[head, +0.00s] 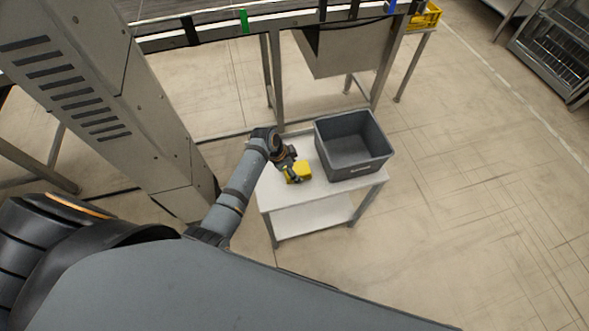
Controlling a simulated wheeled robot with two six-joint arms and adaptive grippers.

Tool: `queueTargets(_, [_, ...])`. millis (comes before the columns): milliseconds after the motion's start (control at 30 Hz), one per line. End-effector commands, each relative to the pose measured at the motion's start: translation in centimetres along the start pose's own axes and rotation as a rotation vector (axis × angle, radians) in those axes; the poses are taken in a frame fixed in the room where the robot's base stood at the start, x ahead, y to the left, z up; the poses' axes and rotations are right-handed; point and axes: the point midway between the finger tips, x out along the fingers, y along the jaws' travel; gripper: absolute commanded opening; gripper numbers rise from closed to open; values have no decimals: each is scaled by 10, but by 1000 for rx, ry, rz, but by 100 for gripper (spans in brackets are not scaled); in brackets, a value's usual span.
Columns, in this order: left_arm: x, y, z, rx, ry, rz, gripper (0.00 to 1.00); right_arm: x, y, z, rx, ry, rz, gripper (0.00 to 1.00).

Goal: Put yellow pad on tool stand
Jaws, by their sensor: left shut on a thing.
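A small yellow pad (301,171) is at my left gripper (293,174), over the left part of a small white-topped stand (277,199). My left gripper is shut on the yellow pad. I cannot tell from this view whether the pad touches the stand's top. A grey open crate (358,175) sits on the right part of the same stand, to the right of the pad, and looks empty. My right gripper is not in view.
A conveyor frame (272,75) with metal legs runs behind the stand. A yellow crate (428,17) is at the back right. The floor (480,220) on the right is clear.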

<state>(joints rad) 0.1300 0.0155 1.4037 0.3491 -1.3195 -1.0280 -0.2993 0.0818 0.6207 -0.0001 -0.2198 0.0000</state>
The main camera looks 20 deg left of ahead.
Motion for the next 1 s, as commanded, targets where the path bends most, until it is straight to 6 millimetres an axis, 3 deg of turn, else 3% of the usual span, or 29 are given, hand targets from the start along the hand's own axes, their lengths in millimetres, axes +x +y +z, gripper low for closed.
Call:
queueTargets(233, [1,0,0,0,1,0,38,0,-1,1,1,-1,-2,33])
queueTargets(267, [2,0,0,0,1,0,65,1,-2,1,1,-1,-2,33])
queueTargets(433, [1,0,0,0,0,0,86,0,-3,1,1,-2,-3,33])
queueTargets(767, [-1,0,-1,0,1,0,86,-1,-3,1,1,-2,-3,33])
queueTargets(867, [-12,-1,0,0,1,-3,86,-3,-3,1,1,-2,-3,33])
queueTargets(1000, [-45,-1,-1,2,1,-5,86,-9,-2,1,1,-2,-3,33])
